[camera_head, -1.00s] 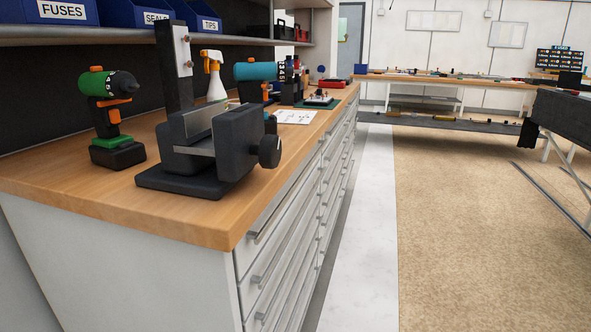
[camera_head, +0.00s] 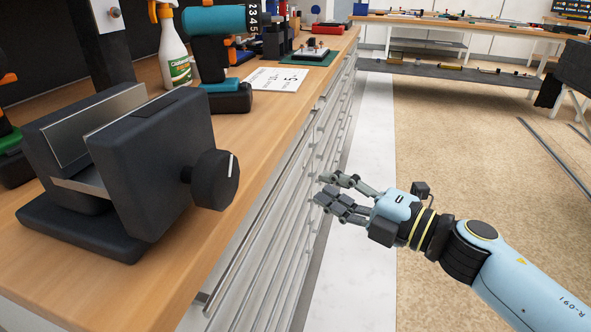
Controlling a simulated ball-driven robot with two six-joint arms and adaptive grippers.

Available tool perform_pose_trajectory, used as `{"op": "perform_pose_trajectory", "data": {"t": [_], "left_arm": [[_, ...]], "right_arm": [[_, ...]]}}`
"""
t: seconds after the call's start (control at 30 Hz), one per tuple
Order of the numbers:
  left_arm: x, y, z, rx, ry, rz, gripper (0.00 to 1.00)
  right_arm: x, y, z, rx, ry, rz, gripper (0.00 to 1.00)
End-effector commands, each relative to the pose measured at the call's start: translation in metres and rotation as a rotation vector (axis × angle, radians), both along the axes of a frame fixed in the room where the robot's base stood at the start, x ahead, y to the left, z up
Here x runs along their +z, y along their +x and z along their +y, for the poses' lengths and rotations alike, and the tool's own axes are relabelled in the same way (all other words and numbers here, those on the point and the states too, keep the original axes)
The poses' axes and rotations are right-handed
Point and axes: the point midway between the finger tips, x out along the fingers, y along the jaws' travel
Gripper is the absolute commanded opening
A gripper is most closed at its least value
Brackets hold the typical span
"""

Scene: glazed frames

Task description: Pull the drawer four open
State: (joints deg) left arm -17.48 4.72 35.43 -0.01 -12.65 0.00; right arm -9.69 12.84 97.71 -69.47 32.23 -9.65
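The drawer cabinet (camera_head: 232,262) has several white drawer fronts with long metal bar handles, seen at a steep angle along the bench's right side. All the visible drawers look shut. I cannot tell which one is drawer four. My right gripper (camera_head: 322,188) is in front of the drawer fronts, its fingers pointing left toward the handles. Its fingers are apart with nothing between them. I cannot tell whether a fingertip touches a handle. My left gripper is out of view.
On the wooden bench top (camera_head: 235,145) stand a black vise (camera_head: 150,165), a spray bottle (camera_head: 173,55), a teal drill (camera_head: 214,20) and a paper sheet (camera_head: 277,78). The floor (camera_head: 440,150) right of the cabinet is clear. Another bench (camera_head: 450,22) stands at the back.

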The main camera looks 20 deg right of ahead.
Motion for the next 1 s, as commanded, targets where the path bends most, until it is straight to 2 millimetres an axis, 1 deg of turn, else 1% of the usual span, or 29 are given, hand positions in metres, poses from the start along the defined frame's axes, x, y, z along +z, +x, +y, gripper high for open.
{"op": "perform_pose_trajectory", "data": {"t": [0.03,0.2,0.3,0.4,0.53,0.77,0.8,0.97,1.0], "left_arm": [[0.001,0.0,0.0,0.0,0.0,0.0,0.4],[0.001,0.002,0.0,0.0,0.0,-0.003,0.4],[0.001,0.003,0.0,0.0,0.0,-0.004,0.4],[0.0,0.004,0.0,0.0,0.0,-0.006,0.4],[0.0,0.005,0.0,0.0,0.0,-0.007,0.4],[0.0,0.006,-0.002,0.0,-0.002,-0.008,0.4],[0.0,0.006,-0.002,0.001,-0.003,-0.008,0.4],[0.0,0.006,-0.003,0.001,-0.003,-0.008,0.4],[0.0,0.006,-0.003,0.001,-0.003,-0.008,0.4]], "right_arm": [[0.002,0.01,0.006,-0.002,0.004,-0.004,0.23],[0.001,0.039,0.025,-0.003,0.006,-0.001,0.23],[0.001,0.052,0.034,-0.003,0.006,-0.001,0.23],[0.0,0.061,0.039,-0.003,0.004,0.001,0.23],[-0.001,0.066,0.043,-0.003,0.004,0.003,0.23],[0.0,0.067,0.044,-0.003,0.003,0.002,0.23],[0.0,0.067,0.044,-0.003,0.003,0.002,0.22],[0.0,0.067,0.044,-0.003,0.003,0.002,0.01],[0.0,0.067,0.044,-0.003,0.003,0.002,0.0]]}}
